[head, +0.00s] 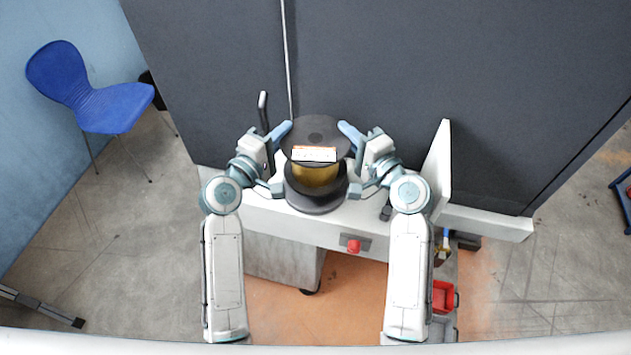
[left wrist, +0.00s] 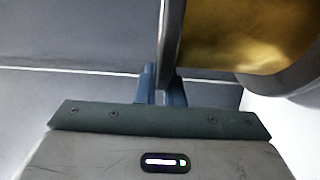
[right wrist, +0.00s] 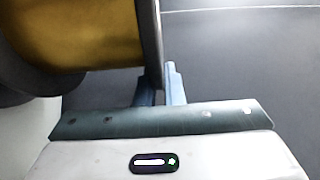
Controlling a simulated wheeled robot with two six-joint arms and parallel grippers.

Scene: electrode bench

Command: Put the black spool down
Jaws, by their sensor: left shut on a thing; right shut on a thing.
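The black spool (head: 316,128) is upright at the middle of the bench, with a gold winding (head: 316,175) between its black flanges. A white and orange label shows on its front. My left gripper (head: 285,131) is shut on the left rim of its upper flange. In the left wrist view the fingers (left wrist: 162,85) pinch the flange edge (left wrist: 172,40). My right gripper (head: 347,132) is shut on the right rim of the same flange, and its fingers (right wrist: 158,85) show this in the right wrist view. A dark round base (head: 316,206) shows under the spool; I cannot tell whether they touch.
The white bench (head: 285,218) has a red button (head: 354,246) on its front. A dark upright handle (head: 263,112) stands left of the spool and a white panel (head: 440,165) to the right. A dark grey wall is behind. A blue chair (head: 110,108) is far left.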

